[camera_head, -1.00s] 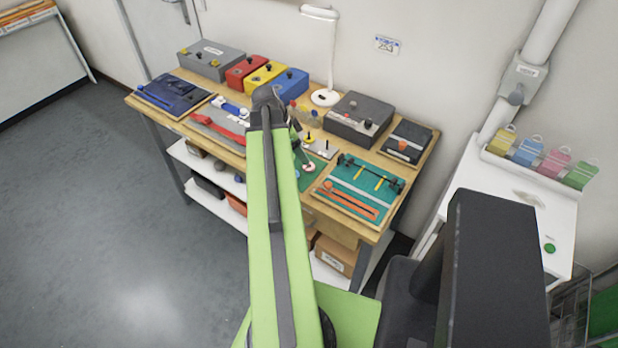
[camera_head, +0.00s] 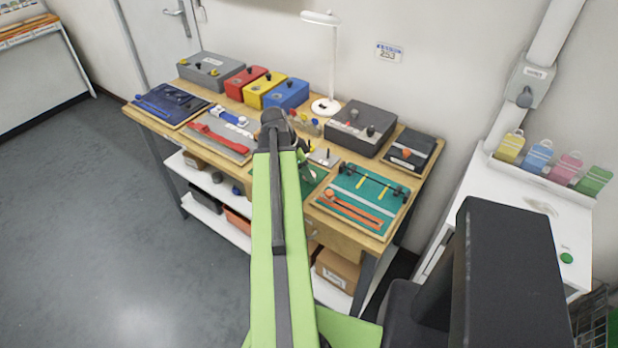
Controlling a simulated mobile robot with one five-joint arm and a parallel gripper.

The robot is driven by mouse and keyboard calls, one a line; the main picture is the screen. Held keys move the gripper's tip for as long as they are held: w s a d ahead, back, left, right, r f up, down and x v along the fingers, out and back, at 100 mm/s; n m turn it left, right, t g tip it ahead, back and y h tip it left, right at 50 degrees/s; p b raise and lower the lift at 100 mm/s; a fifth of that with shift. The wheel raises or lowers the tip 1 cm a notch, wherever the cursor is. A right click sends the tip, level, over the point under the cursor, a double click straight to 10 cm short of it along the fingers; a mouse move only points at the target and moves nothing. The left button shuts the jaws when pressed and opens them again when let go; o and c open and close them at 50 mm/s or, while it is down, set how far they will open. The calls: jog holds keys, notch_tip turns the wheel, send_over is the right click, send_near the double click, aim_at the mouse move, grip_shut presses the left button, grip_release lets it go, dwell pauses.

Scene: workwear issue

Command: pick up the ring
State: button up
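I cannot make out a ring for certain. A small green mat (camera_head: 318,176) lies near the front middle of the wooden workbench, partly hidden behind my green arm. My gripper (camera_head: 307,172) is a small dark shape at the arm's far end, over or close to this mat. Its fingers are too small and too covered to show whether they are open or shut, or whether anything is between them. A ring on the mat could be hidden by the arm.
A teal board with orange strap (camera_head: 352,205) lies right of the mat, a grey board with red strap (camera_head: 215,137) left. Coloured boxes (camera_head: 265,92), a white lamp (camera_head: 326,106) and a dark grey box (camera_head: 362,125) stand behind. A white side table (camera_head: 520,220) is at right.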

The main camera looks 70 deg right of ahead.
grip_shut()
